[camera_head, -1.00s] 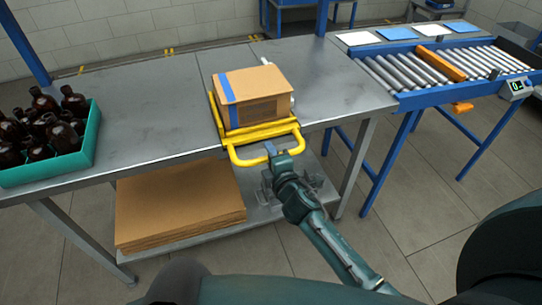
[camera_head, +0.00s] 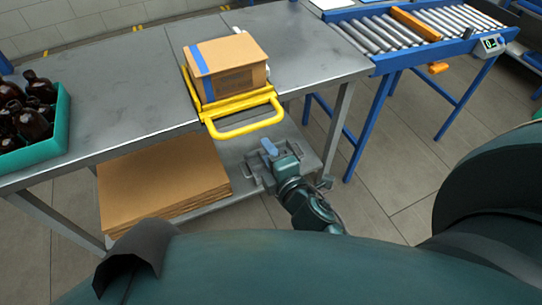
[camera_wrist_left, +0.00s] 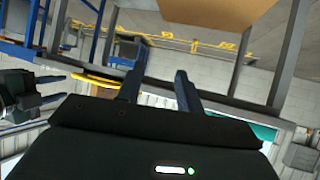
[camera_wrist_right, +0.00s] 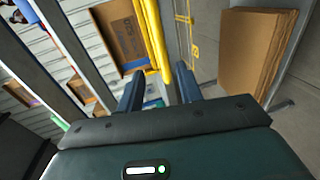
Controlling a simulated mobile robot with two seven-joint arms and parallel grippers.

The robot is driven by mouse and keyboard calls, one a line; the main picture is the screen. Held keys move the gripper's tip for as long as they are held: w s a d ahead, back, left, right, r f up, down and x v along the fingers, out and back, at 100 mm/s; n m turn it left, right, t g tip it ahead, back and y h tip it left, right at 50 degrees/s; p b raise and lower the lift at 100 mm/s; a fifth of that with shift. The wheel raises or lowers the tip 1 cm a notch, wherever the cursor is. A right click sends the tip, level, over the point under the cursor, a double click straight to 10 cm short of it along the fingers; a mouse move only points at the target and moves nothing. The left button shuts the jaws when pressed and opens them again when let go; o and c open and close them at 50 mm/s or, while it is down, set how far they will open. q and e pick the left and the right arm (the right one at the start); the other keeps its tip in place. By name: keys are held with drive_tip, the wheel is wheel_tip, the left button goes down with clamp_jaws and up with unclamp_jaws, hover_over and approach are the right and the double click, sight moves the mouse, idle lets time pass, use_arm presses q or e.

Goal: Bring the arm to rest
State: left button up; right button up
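My right gripper (camera_head: 268,158) is in front of the table, below and apart from the yellow handle. Its two fingers stand apart with nothing between them in the right wrist view (camera_wrist_right: 158,88). My left gripper is outside the head view; its own wrist view (camera_wrist_left: 157,88) shows its fingers apart and empty. A cardboard box (camera_head: 225,70) with blue tape sits on a yellow carrier (camera_head: 240,128) at the table's front edge. The carrier's handle juts out past the edge.
The grey metal table (camera_head: 120,85) has flat cardboard (camera_head: 160,180) on its lower shelf. A teal crate (camera_head: 62,125) of amber bottles (camera_head: 32,122) stands at left. A roller conveyor (camera_head: 390,30) with an orange bar (camera_head: 415,25) is at right. Open floor lies between.

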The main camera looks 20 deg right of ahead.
drive_tip(key=shift+s+r, duration=0.15)
drive_tip(key=shift+s, duration=0.3)
drive_tip(key=s+a+f+m+g+y+p, duration=0.2)
drive_tip(key=s+f+m+g, duration=0.3)
drive_tip(key=s+f+m, duration=0.3)
drive_tip(key=s+m, duration=0.3)
drive_tip(key=m, duration=0.4)
drive_tip(key=shift+s+y, duration=0.4)
idle(1.2)
